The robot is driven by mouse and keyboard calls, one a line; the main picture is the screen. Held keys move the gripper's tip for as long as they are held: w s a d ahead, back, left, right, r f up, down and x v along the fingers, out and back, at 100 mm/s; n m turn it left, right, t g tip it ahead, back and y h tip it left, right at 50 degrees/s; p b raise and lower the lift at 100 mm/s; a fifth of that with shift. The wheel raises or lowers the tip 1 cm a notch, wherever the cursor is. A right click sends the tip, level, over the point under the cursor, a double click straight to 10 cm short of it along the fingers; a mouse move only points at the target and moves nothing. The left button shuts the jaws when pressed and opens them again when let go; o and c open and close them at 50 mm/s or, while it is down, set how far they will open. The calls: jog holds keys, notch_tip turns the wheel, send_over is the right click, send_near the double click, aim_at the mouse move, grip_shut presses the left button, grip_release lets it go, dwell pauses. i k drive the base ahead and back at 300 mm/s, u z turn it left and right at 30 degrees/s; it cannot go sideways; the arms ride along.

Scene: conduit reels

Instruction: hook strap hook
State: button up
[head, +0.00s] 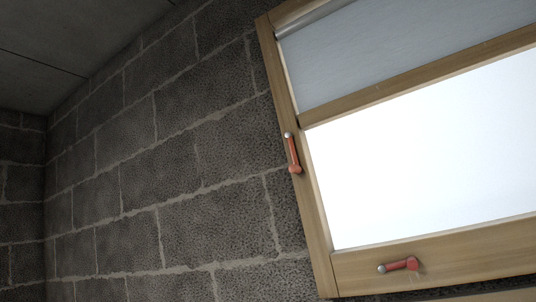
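No strap or strap hook can be made out in the head view. My gripper is not in the picture. Two red handles with pale round ends sit on a wooden window frame (313,215) at the right. One handle (293,155) is on the left side of the frame and stands nearly upright. The other handle (400,265) is on the bottom rail and lies nearly level.
A grey block wall (190,150) fills the left and middle. A grey blind (390,50) covers the upper part of the bright window (430,150). A dark ceiling (70,35) is at the top left. The view is tilted; no floor shows.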

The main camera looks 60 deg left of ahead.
aim_at(295, 168)
jog(key=u, duration=2.95)
jog(key=k, duration=1.2)
jog(key=z, duration=1.3)
jog(key=i, duration=1)
jog(key=u, duration=0.05)
